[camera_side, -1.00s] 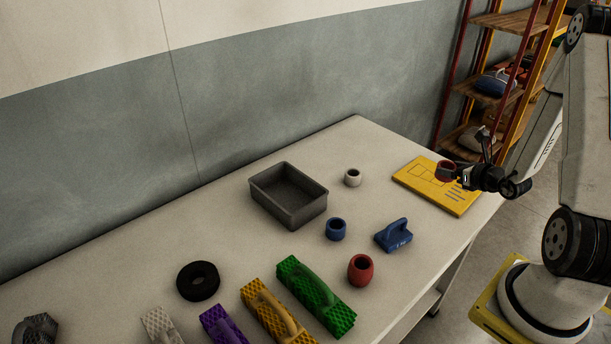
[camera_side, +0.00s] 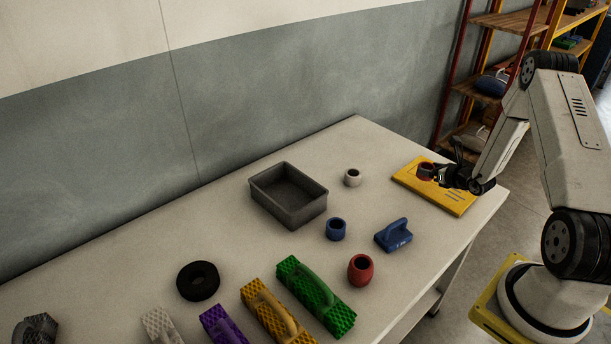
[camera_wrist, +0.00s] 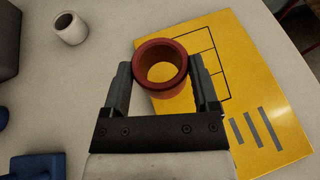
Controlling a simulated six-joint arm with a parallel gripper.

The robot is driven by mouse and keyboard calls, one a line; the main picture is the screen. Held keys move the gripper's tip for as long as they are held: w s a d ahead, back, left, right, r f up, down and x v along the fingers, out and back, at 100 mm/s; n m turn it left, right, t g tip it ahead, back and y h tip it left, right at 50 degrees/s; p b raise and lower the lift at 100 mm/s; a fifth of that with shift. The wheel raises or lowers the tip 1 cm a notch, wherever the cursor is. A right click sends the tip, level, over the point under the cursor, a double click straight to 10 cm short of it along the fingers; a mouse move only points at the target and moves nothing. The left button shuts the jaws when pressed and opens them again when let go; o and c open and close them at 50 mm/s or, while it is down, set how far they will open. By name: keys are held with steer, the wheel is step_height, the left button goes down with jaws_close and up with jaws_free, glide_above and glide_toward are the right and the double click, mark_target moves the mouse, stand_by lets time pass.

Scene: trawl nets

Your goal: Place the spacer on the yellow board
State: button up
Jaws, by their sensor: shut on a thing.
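The yellow board (camera_side: 452,199) lies flat at the table's right end, marked with dark lines and bars; it also fills the right of the wrist view (camera_wrist: 272,92). My gripper (camera_wrist: 160,66) is shut on a short red ring, the spacer (camera_wrist: 160,92), with one finger on each side of it. In the side view the spacer (camera_side: 426,172) is at the board's upper part, with my gripper to its right. In the wrist view it overlaps the board's left edge region, hole upward. Yellow shows through the hole. I cannot tell whether it touches the board.

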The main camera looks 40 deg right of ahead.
steer(key=shift+w+f, duration=0.1)
steer(key=shift+w+d+f, duration=0.15)
steer(key=shift+f, duration=1.6)
steer(key=shift+f, duration=0.1)
steer(key=o, duration=1.1)
steer(key=shift+v, duration=3.8)
